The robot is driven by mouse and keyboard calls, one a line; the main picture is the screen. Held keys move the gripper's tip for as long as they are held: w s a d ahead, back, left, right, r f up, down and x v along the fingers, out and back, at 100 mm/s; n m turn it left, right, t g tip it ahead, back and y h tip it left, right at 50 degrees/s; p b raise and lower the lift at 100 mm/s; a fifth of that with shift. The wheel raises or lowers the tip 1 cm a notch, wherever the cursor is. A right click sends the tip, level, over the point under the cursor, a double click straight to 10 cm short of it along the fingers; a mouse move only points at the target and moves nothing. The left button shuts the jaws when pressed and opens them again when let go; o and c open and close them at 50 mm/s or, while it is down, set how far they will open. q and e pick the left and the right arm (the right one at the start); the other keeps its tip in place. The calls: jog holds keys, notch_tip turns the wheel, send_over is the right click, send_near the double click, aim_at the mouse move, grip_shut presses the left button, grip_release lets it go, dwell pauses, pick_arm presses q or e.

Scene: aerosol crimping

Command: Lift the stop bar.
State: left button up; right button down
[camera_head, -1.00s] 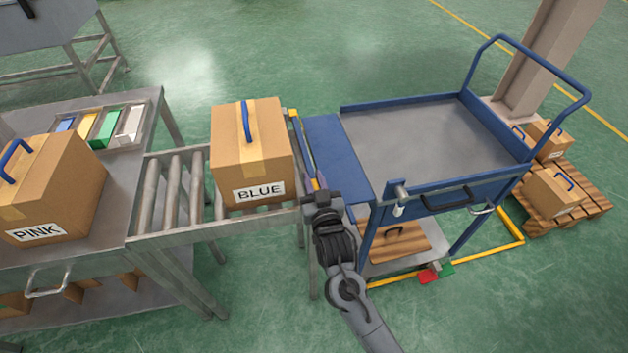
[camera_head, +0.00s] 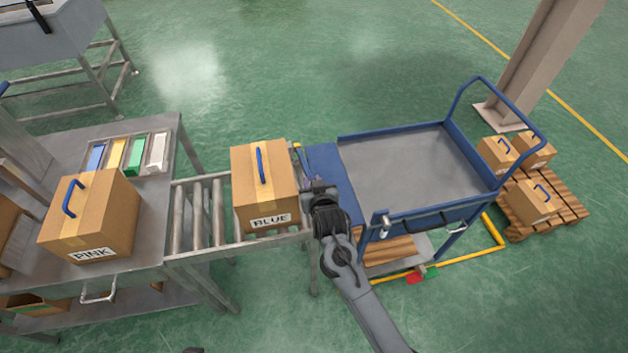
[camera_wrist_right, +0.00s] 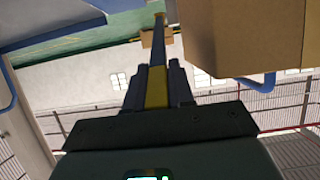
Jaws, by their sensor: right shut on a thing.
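The stop bar shows in the right wrist view as a narrow dark bar with a yellow section (camera_wrist_right: 156,88). It lies between the fingers of my right gripper (camera_wrist_right: 157,72), which is shut on it. In the head view the right gripper (camera_head: 317,187) is at the conveyor's right end, beside the BLUE box (camera_head: 265,190). There the gripper and box hide most of the bar, and only a small yellow part (camera_head: 297,147) shows behind the box. How high the bar is raised is hard to tell. My left gripper is not in view.
The BLUE box stands on the roller conveyor (camera_head: 200,215). A blue cart (camera_head: 400,165) with an empty grey deck stands to the right, joined by a blue plate (camera_head: 325,170). A PINK box (camera_head: 90,215) sits on the left table. A pallet (camera_head: 560,215) holds several boxes.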

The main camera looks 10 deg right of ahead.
jog(key=shift+g, duration=0.8)
jog(key=r+p, duration=0.1)
jog(key=w+r+p, duration=0.1)
jog(key=p, duration=0.1)
jog(key=w+r+p, duration=0.1)
jog(key=r, duration=0.1)
jog(key=shift+a+r, duration=0.1)
jog(key=shift+a, duration=0.05)
jog(key=shift+w+r+g+p, duration=0.4)
jog(key=shift+w+r+p, duration=0.15)
jog(key=shift+p, duration=0.5)
jog(key=shift+f, duration=0.1)
jog(key=c, duration=1.1)
grip_release()
jog(key=shift+o, duration=0.2)
jog(key=p+v, duration=0.1)
jog(key=v, duration=0.8)
jog(key=shift+s+a+r, duration=0.1)
jog(key=shift+a+r, duration=0.05)
jog(key=shift+r, duration=0.05)
jog(key=shift+s+r, duration=0.4)
jog(key=shift+s, duration=0.25)
